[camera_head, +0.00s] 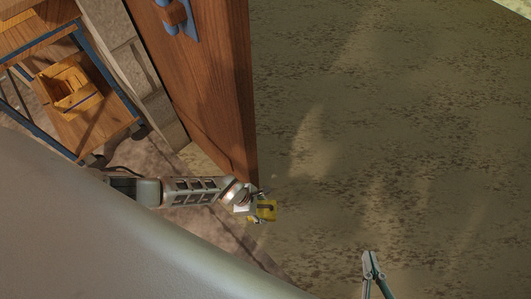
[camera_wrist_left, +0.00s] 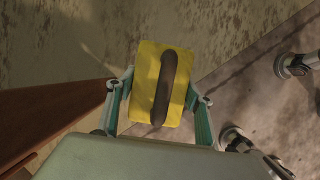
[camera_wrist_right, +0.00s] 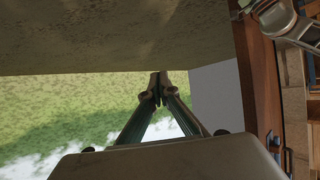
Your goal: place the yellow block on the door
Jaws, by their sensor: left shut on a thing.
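The yellow block (camera_head: 266,213) has a dark brown handle on its face, seen plainly in the left wrist view (camera_wrist_left: 145,75). My left gripper (camera_head: 259,207) is shut on the block, one finger on each side of it. The brown wooden door (camera_head: 215,85) stands open. Its lower end in the head view is just above the block; whether they touch I cannot tell. The door also shows at the left of the left wrist view (camera_wrist_left: 45,125). My right gripper (camera_wrist_right: 158,88) has its fingertips together with nothing between them, away from the door.
A blue-framed wooden cart (camera_head: 105,130) carries a wooden crate (camera_head: 70,88) at the upper left. A blue latch (camera_head: 188,22) is fixed to the door. A stone wall edge (camera_head: 150,85) is beside the door. The mottled ground (camera_head: 400,120) to the right is clear.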

